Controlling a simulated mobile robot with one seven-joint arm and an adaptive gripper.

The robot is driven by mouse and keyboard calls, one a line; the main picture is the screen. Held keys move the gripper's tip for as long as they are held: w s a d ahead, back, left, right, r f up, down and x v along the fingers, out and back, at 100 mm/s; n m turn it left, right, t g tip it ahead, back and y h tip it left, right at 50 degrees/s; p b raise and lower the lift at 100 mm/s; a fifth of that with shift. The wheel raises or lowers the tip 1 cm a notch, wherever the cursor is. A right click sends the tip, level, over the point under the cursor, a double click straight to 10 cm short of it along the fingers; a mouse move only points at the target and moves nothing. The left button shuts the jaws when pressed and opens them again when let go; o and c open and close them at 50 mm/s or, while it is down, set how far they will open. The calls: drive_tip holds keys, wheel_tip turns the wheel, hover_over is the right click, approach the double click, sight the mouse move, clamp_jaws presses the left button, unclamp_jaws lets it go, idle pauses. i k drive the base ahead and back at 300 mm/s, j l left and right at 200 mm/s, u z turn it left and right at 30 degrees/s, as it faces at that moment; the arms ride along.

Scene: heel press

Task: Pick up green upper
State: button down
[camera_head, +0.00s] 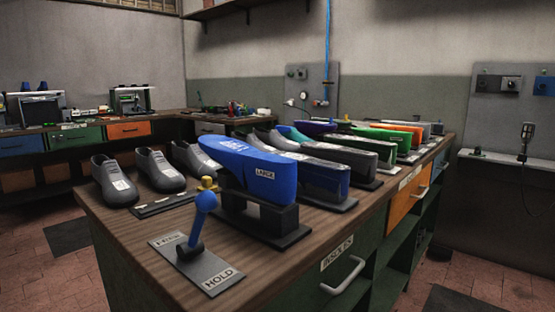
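A bright green shoe-shaped piece (383,138) stands toward the far right of the wooden workbench (290,265), in a row of similar coloured shapes. It is partly hidden by the nearer shapes. My gripper is not in view.
A blue form labelled LARGE (262,174) stands on a black stand at the front of the row. A blue lever (201,215) rises from a HOLD plate (204,268). Grey shoes (113,181) stand at left. An orange piece (403,130) is beyond the green.

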sight(383, 148)
drive_tip(key=i+l+z, duration=0.15)
drive_tip(key=l, duration=0.25)
drive_tip(key=i+l+z, duration=0.1)
drive_tip(key=l, duration=0.25)
drive_tip(key=i+l+z, duration=0.45)
drive_tip(key=i+l, duration=0.15)
drive_tip(key=i, duration=0.25)
drive_tip(key=i+l+z, duration=0.15)
drive_tip(key=i, duration=0.25)
drive_tip(key=j, duration=0.35)
drive_tip(key=i+j, duration=0.15)
drive_tip(key=j, duration=0.15)
